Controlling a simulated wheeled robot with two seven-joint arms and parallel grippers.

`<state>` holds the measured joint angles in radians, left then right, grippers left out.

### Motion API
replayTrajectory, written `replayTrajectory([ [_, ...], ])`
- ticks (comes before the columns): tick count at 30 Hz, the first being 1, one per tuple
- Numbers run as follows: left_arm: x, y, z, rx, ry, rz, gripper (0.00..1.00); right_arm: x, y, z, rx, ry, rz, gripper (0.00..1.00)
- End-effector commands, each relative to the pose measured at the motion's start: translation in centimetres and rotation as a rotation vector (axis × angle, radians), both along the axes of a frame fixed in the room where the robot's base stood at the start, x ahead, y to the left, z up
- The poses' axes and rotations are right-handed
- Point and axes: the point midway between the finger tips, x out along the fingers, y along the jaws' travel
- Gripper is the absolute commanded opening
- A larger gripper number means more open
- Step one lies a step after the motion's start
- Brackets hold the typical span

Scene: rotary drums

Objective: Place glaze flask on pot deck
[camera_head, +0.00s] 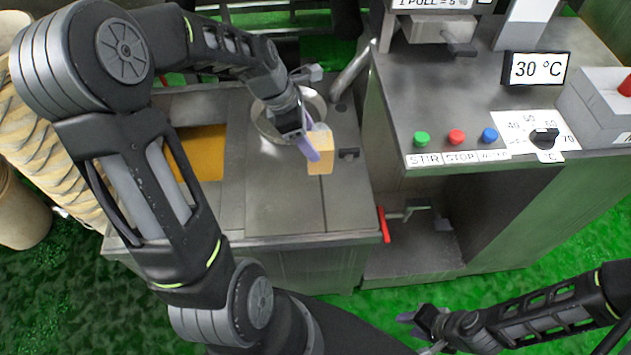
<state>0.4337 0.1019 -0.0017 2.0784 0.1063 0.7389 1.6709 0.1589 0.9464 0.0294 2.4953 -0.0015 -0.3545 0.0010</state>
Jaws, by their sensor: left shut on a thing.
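An amber, block-shaped flask with a pale top (320,153), which I take for the glaze flask, is at my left gripper (310,145). The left gripper is shut on it, with a purple finger along its left side. The flask is upright over the right part of a grey metal deck (270,205), which I take for the pot deck. I cannot tell whether its base touches the deck. A round metal pot (265,127) is set in the deck behind the gripper, partly hidden by it. My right gripper (418,331) is at the bottom, empty, its fingers apart.
A red-handled valve (383,224) is at the deck's right front edge. A taller control cabinet (440,90) with buttons, dial and a 30 °C display (538,68) rises on the right. An orange-filled opening (203,152) lies left.

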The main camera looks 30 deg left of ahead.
Motion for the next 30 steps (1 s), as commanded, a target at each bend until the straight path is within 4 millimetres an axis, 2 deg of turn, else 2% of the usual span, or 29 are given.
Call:
replayTrajectory([
  [10,0.0,0.0,-0.3,0.0,0.001,0.005,0.14,0.0,0.0,0.1,0.0,0.0,0.0,0.36],
  [21,-0.1,0.0,-5.9,0.0,0.004,0.003,0.14,0.0,0.0,0.0,0.0,0.0,0.0,0.36],
  [30,0.0,0.0,-6.2,0.001,0.0,0.002,0.14,0.0,0.0,0.0,0.0,0.0,0.0,0.36],
])
